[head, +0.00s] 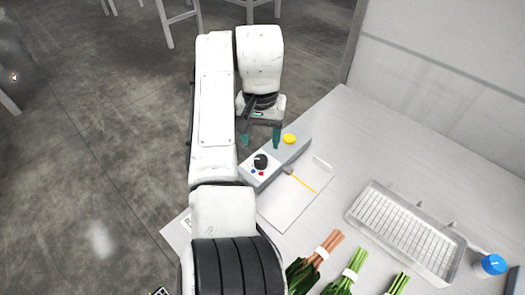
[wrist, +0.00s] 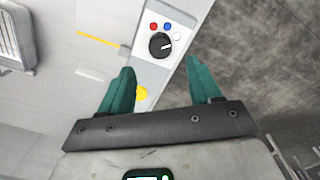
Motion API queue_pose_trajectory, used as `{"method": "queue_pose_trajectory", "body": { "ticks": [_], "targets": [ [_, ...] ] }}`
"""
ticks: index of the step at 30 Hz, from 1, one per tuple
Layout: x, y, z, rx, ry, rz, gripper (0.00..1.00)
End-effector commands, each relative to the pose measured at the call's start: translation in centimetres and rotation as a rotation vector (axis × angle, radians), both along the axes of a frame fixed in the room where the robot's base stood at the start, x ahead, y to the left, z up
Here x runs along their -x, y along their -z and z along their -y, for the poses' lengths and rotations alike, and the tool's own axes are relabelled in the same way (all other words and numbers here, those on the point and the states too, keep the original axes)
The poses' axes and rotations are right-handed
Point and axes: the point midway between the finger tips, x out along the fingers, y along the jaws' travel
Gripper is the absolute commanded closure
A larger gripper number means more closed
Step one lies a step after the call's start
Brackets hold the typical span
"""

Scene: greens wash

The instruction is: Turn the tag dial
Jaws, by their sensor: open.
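The tag dial (head: 260,161) is a round black knob on the white face of a grey box (head: 291,150) on the table. It also shows in the wrist view (wrist: 160,45), with a white pointer mark and red, blue and white dots beside it. A yellow button (head: 289,138) is at the other end of the box. My gripper (head: 260,138) is open and empty, its green fingers above the box near the button end. In the wrist view my gripper (wrist: 158,78) has its fingers apart, and the dial lies beyond the tips, not between them.
A ribbed metal tray (head: 408,228) stands on the table (head: 350,150) at right, with a blue-topped item (head: 491,264) beside it. Bundles of banded greens (head: 345,271) lie at the front. A yellow strip (head: 303,183) comes from the box. Stools stand behind on the floor.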

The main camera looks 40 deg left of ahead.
Motion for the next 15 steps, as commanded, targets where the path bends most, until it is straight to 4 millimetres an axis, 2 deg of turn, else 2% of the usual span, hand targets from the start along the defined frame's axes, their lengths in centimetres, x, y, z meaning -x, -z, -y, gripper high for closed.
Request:
{"method": "queue_pose_trajectory", "body": {
  "ticks": [6, 12, 15],
  "targets": [
    [0.1, 3.9, 0.0, 0.002, -0.001, -0.002, 0.37],
    [0.1, 6.3, 0.0, 0.002, 0.0, -0.001, 0.37],
    [0.0, 6.8, 0.0, 0.0, 0.0, 0.0, 0.37]
  ]
}}
